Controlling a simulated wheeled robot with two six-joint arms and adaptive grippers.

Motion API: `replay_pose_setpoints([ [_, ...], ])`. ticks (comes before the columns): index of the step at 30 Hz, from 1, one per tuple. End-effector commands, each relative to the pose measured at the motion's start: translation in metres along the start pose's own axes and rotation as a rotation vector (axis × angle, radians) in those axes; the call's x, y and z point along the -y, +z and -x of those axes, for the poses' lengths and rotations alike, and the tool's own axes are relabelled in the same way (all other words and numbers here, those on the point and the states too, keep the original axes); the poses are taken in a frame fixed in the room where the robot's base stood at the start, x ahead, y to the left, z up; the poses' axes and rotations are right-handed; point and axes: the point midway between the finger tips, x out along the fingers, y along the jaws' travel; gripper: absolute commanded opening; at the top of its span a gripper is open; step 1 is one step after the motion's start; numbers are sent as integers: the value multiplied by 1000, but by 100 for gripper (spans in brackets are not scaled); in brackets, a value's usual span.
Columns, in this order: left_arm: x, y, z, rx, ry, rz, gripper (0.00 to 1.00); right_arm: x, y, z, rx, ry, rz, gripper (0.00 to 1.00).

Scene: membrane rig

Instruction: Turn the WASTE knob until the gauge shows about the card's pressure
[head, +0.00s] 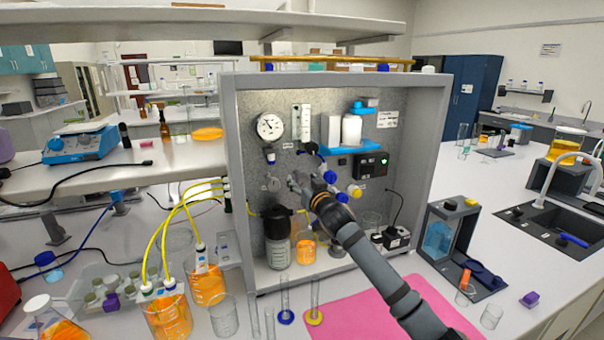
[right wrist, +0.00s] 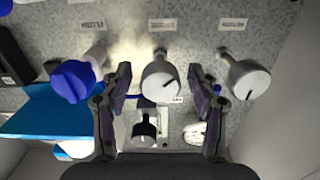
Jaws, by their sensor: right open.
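A white round gauge (head: 270,126) is on the upper left of the rig panel; its needle is too small to read. A white card (head: 387,119) is at the panel's upper right, its text unreadable. My right gripper (head: 297,181) is open at the knob row. That knob has a dark pointer mark. The labels are too blurred to tell which is WASTE.
Below the panel stand a dark-capped bottle (head: 279,252) and an orange-filled bottle (head: 304,248). A blue shelf (head: 352,148) and a black display box (head: 371,166) are on the panel. A pink mat (head: 350,305) lies in front, with glass cylinders at its left.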

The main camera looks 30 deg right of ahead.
Motion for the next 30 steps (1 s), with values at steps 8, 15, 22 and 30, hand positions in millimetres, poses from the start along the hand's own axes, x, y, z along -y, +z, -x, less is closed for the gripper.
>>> replay_pose_setpoints([
  [8, 0, 0, 3, 0, 0, 0, 40, 1, 1, -10, 0, -2, 0, 60],
  [15, 0, 0, 3, 0, 0, 0, 40, 1, 1, -10, 0, -1, 0, 44],
  [22, 0, 0, 3, 0, 0, 0, 40, 1, 1, -10, 0, -1, 0, 12],
  [30, 0, 0, 1, 0, 0, 0, 40, 1, 1, -10, 0, -1, -17, 4],
])
